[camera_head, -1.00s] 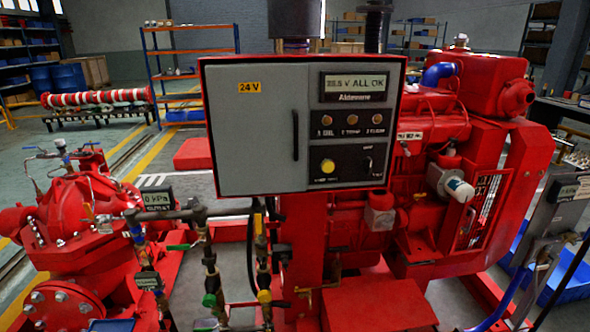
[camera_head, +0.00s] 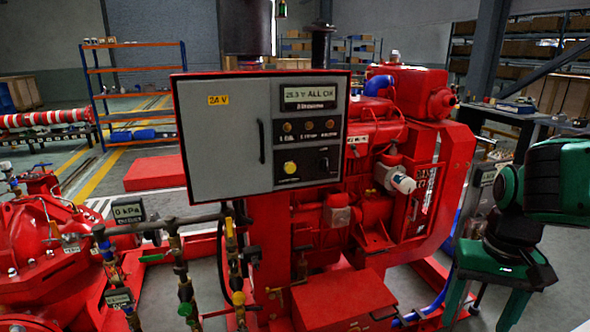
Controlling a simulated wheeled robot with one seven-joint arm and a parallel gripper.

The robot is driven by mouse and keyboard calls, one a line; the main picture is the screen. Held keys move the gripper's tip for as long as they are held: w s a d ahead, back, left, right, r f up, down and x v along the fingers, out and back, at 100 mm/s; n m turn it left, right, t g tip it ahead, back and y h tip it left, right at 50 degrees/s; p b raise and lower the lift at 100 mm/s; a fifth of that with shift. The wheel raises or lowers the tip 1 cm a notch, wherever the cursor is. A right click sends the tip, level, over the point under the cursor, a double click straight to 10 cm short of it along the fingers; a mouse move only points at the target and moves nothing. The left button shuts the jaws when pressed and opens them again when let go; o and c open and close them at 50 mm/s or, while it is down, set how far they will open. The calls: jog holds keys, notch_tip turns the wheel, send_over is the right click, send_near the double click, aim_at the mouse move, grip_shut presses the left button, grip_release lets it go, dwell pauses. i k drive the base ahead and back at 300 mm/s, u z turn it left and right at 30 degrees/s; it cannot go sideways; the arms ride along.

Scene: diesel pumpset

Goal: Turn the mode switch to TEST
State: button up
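The mode switch (camera_head: 323,163) is a small dark knob at the lower right of the control box's (camera_head: 222,150) front, on a black panel. Its position and lettering are too small to read. A yellow round button (camera_head: 290,168) sits just left of it. The display (camera_head: 309,97) above reads about 25.3 V ALL OK. My gripper (camera_head: 480,314) is at the lower right, below my green arm. Its two green fingers stand apart with nothing seen between them. It is well right of and below the switch, touching nothing that I can see.
A red engine (camera_head: 400,180) stands behind and right of the box. Pipes with valves (camera_head: 180,265) and a red pump (camera_head: 45,240) are at left. A red block (camera_head: 343,300) lies below the box. A workbench (camera_head: 530,115) is at far right.

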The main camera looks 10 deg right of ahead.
aim_at(323, 163)
jog(key=k, duration=0.5)
jog(key=u, duration=1.6)
jog(key=i, duration=0.75)
jog(key=z, duration=1.5)
